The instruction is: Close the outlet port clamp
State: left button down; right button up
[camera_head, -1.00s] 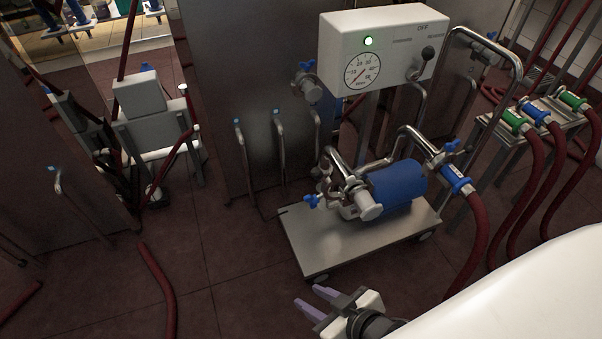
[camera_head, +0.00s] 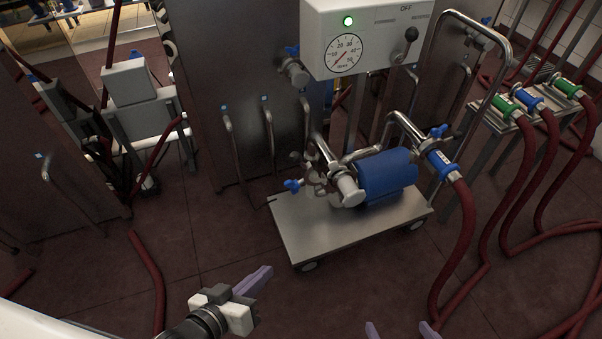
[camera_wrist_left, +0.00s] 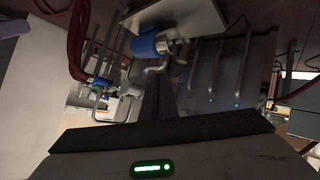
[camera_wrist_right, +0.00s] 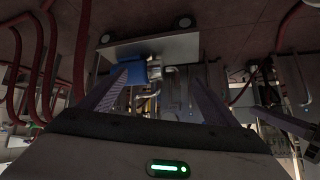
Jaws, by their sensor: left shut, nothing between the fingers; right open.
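The pump stands on a low steel cart (camera_head: 300,244), with a blue motor (camera_head: 387,175) and steel pipes. Near its front-left pipe end is a clamp with a blue wing nut (camera_head: 293,185); its ring looks open, but is small. Another blue wing nut (camera_head: 438,131) sits by the hose joint on the right-hand pipe. I cannot tell for sure which one is the outlet port. My left gripper (camera_head: 262,276) is shut and empty, in front of the cart and apart from it. My right gripper (camera_head: 401,330) is open and empty at the bottom edge; its spread fingers (camera_wrist_right: 160,77) show in the right wrist view.
A white control box (camera_head: 366,40) with a gauge and green light stands above the pump. A red hose (camera_head: 466,230) runs down from the right pipe. A hose rack (camera_head: 520,110) stands at the right.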

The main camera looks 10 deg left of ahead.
aim_at(306, 170)
pick_arm(q)
jog(key=w+a+r+n+t+h+b, duration=0.4)
jog(key=w+a+r+n+t+b, duration=0.35)
jog(key=n, duration=0.75)
jog(key=w+d+r, duration=0.2)
jog(key=w+d, duration=0.1)
jog(key=w, duration=0.3)
jog(key=w+d+r+t, duration=0.1)
jog(key=w+d+r, duration=0.2)
jog(key=w, duration=0.3)
jog(key=shift+d, duration=0.3)
pick_arm(e)
jog(key=f, duration=0.2)
jog(key=a+f, duration=0.1)
jog(key=shift+f+m+t+y, duration=0.3)
jog(key=shift+t, duration=0.1)
pick_arm(q)
jog(key=shift+t, duration=0.25)
pick_arm(e)
jog(key=shift+w+r, duration=0.1)
jog(key=shift+r, duration=0.05)
